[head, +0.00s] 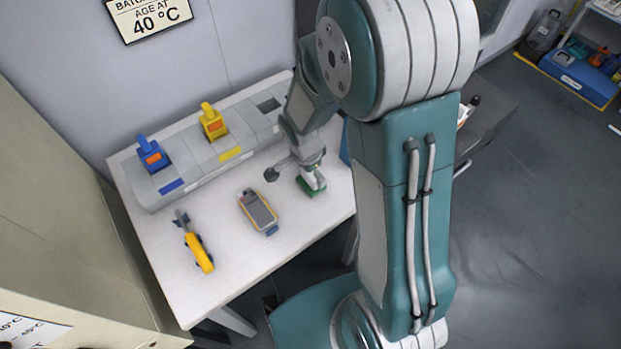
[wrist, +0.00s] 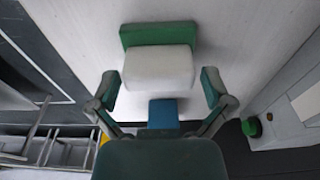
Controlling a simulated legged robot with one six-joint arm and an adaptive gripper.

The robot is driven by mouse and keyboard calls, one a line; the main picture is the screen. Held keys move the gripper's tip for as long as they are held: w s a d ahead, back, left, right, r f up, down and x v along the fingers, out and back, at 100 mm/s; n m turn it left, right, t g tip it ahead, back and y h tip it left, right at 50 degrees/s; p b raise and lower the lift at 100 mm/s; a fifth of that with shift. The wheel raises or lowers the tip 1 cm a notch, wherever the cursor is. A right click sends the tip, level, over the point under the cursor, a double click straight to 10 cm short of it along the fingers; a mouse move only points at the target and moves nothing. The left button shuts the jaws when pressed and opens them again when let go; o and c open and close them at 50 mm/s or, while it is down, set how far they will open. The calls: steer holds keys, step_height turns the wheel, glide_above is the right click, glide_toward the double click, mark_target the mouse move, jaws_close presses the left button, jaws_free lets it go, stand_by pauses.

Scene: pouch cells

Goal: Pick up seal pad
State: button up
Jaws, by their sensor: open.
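The item that looks like the seal pad (wrist: 158,68) is a white block on a green base, lying on the white table. In the head view its green part (head: 312,190) shows at the table's right side, below my gripper (head: 308,172). In the wrist view my gripper (wrist: 160,85) is open, with one finger to the left and one to the right of the white block. Gaps show between the fingers and the block. A blue piece (wrist: 164,113) shows just below the block; I cannot tell whether it is joined to it.
A grey dock (head: 190,178) along the table's back holds a blue tool (head: 151,153) and a yellow tool (head: 213,122); its right slot (head: 268,104) looks empty. A yellow-grey handheld device (head: 259,210) and a yellow tool (head: 197,249) lie left of my gripper.

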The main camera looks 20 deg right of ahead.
steer(key=c, duration=0.9)
steer(key=shift+r, duration=0.1)
steer(key=shift+r, duration=0.25)
step_height(320, 180, up, 2)
steer(key=shift+r, duration=0.25)
steer(key=s+a+r, duration=0.2)
steer(key=s+r, duration=0.1)
steer(key=s, duration=0.1)
steer(key=s+a+r, duration=0.2)
steer(key=s+r, duration=0.1)
steer(key=s, duration=0.1)
steer(key=s+a+r, duration=0.1)
steer(key=s+r, duration=0.3)
steer(key=shift+s+a, duration=0.4)
steer(key=shift+f, duration=0.1)
